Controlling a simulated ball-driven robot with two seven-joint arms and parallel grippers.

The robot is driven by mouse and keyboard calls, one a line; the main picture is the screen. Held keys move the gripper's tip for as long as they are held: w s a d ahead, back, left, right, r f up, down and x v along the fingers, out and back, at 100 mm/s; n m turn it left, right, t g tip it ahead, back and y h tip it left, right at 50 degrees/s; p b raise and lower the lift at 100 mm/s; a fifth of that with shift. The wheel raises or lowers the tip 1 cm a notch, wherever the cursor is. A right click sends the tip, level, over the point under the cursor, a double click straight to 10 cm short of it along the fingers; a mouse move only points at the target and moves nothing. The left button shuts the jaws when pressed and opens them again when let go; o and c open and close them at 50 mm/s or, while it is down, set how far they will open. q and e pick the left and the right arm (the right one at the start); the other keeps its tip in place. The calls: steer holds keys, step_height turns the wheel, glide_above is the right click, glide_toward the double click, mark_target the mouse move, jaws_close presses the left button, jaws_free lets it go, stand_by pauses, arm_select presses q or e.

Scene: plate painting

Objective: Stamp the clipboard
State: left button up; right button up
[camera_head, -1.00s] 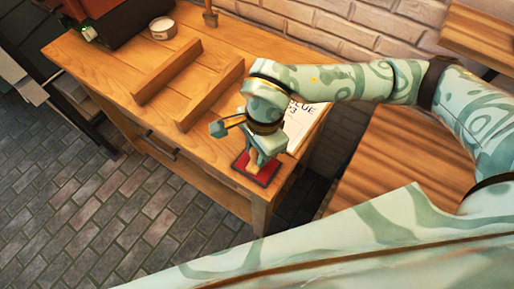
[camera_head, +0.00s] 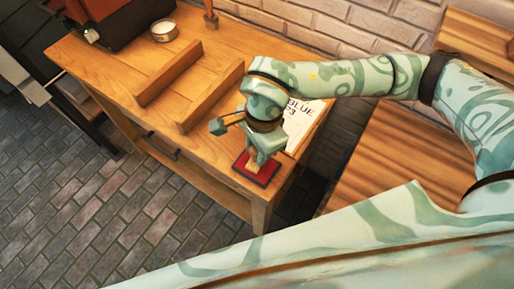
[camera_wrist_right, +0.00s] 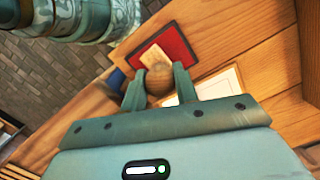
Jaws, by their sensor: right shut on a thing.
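My right gripper (camera_wrist_right: 160,84) is shut on a wooden stamp, whose round knob (camera_wrist_right: 158,78) sits between the fingers in the right wrist view. In the head view the right gripper (camera_head: 256,158) is at the table's front right corner. The stamp's pale wooden base (camera_wrist_right: 153,55) is over the red ink pad (camera_wrist_right: 184,40); I cannot tell for sure whether they touch. The red pad also shows in the head view (camera_head: 266,174). The clipboard with white paper and dark lettering (camera_head: 302,117) lies behind the gripper, partly hidden by my arm. My left gripper is out of view.
Two wooden rails (camera_head: 169,74) stand on the wooden table (camera_head: 150,112) left of the gripper. A small round tin (camera_head: 164,30) and a dark red box (camera_head: 112,18) are at the back left. A brick wall (camera_head: 310,25) runs behind.

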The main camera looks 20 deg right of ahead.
steer(key=shift+r+p, duration=1.75)
steer(key=shift+r, duration=1.05)
steer(key=shift+f, duration=0.1)
